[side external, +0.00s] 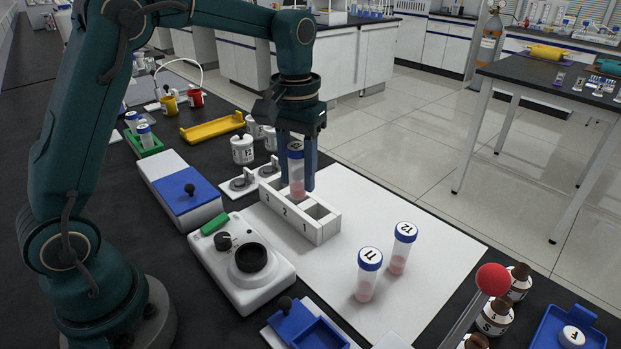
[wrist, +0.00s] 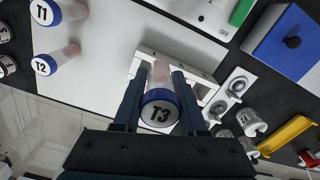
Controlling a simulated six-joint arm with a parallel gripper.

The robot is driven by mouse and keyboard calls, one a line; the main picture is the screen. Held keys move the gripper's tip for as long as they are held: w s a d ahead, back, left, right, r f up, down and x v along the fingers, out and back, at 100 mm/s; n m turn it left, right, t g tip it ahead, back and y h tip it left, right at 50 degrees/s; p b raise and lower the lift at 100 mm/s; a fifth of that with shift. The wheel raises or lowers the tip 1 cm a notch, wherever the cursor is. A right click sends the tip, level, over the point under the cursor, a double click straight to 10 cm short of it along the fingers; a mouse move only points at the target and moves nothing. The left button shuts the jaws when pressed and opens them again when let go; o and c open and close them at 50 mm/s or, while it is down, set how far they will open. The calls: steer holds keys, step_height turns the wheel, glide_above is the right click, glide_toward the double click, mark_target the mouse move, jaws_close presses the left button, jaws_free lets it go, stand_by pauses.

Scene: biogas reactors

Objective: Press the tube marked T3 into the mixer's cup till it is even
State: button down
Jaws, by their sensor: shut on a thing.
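The tube T3 (side external: 297,178) has a blue cap and pink contents and is upright in my gripper (side external: 297,165). My gripper is shut on it, with a finger on each side, as the wrist view shows with the cap marked T3 (wrist: 160,113). The tube's lower end is at the white rack (side external: 320,228), around its slots marked 2 and 3; I cannot tell whether it is inside a slot or just above. The mixer (side external: 262,285) is white, with a black round cup (side external: 249,259), empty as far as I see, left of and nearer than the rack.
Tubes T1 (side external: 367,275) and T2 (side external: 402,248) stand on the white mat (side external: 440,240). The mixer has a black knob (side external: 223,241) and a green switch (side external: 214,224), with OFF beside it in the wrist view. A blue-lidded box (side external: 190,195) is behind the mixer; a red-ball lever (side external: 493,280) is front right.

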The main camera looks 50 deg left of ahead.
steer(key=s+d+r, duration=0.3)
steer(key=s, duration=0.9)
steer(key=shift+m, duration=0.3)
steer(key=shift+d+f, duration=0.2)
steer(key=shift+f, duration=3)
steer(key=shift+f, duration=0.2)
steer(key=shift+s+f, duration=0.1)
steer(key=shift+s, duration=0.05)
stand_by(0.9)
steer(key=shift+w+r, duration=0.2)
steer(key=shift+r, duration=3.9)
